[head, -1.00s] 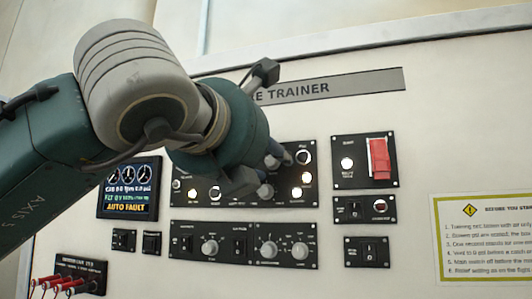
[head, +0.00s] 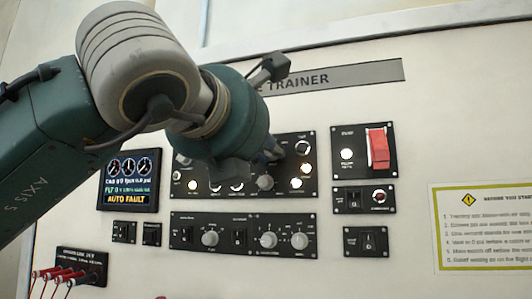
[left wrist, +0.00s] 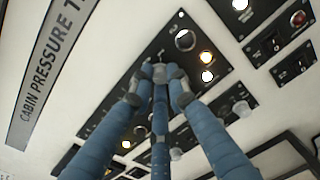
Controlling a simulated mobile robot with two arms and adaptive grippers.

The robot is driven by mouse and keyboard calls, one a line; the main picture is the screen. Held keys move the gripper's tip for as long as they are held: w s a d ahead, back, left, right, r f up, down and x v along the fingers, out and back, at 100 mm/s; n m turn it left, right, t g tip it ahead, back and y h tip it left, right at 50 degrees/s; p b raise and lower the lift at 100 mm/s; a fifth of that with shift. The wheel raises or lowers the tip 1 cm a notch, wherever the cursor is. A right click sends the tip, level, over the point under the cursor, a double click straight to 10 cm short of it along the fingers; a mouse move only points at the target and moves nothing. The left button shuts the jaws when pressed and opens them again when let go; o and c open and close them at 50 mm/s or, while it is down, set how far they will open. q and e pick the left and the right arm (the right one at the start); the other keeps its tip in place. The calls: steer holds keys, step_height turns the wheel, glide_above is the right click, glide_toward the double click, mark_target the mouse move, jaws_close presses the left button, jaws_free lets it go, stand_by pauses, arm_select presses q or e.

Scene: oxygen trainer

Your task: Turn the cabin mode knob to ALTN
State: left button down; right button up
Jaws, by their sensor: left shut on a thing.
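My left gripper (head: 272,154) is at the upper black panel (head: 205,197), below the grey title strip. In the left wrist view its blue fingers (left wrist: 158,88) have grey tips closed together around a small grey knob (left wrist: 160,73) on that panel. The fingers hide most of this knob, so its pointer and the mode labels cannot be read. Another grey knob (head: 265,182) shows just below the gripper in the head view. A display (head: 129,181) at the left reads AUTO FAULT. My right gripper is not in view.
A lower panel (head: 220,255) carries several knobs and switches. A red guarded switch (head: 377,148) is at the right, with small switch panels (head: 365,241) below it. Red-capped levers (head: 55,272) are at lower left. A yellow-edged notice (head: 480,228) is at far right.

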arm_select(q)
steer(key=shift+r+m+b, duration=0.15)
steer(key=shift+m+b, duration=0.15)
steer(key=shift+m, duration=3.4)
steer(key=shift+s+m, duration=0.1)
steer(key=shift+m, duration=0.2)
steer(key=c, duration=1.7)
jaws_free()
steer(key=v, duration=1.2)
steer(key=shift+d+r, duration=0.1)
steer(key=shift+r, duration=0.05)
